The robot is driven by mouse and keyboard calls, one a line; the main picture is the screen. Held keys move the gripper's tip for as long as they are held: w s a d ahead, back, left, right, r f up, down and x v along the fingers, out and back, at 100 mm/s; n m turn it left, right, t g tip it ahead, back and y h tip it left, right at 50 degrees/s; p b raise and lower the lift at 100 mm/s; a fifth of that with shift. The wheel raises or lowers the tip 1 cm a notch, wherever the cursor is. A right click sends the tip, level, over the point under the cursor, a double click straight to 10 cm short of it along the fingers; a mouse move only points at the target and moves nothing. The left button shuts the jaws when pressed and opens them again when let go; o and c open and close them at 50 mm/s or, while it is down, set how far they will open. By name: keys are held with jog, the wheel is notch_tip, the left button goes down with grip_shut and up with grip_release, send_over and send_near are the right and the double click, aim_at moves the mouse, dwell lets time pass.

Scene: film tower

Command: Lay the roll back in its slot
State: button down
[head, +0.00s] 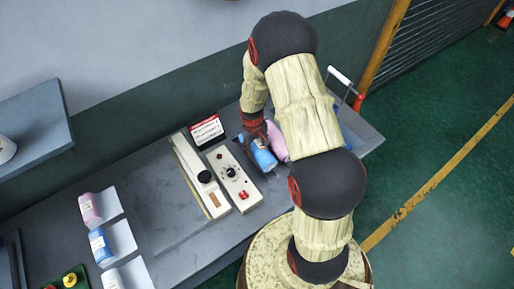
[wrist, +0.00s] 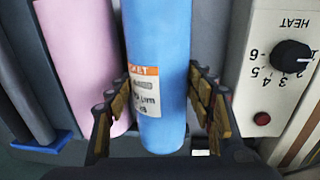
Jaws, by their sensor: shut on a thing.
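A blue roll (head: 263,155) with an orange-and-white label is between the fingers of my gripper (head: 256,140), at the right part of the bench. In the wrist view the blue roll (wrist: 160,45) runs upright between the two fingers of my gripper (wrist: 160,92), which is shut on it. A pink roll (head: 278,145) lies close beside it, partly hidden by my arm. The pink roll also shows in the wrist view (wrist: 85,60), left of the blue one. I cannot make out the slot's outline; my arm hides part of that area.
A control box (head: 233,176) with a HEAT dial (wrist: 291,56) stands close beside the blue roll. A long pale sealer (head: 190,170) and a small sign (head: 206,130) are left of it. Pink (head: 88,208) and blue (head: 100,246) items lie on sheets further left. The bench middle (head: 150,210) is clear.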

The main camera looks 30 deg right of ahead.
jog(key=shift+f+b, duration=0.85)
jog(key=shift+f, duration=0.3)
jog(key=c, duration=0.7)
grip_release()
jog(key=r, duration=0.8)
jog(key=a+r, duration=0.1)
jog(key=r, duration=0.3)
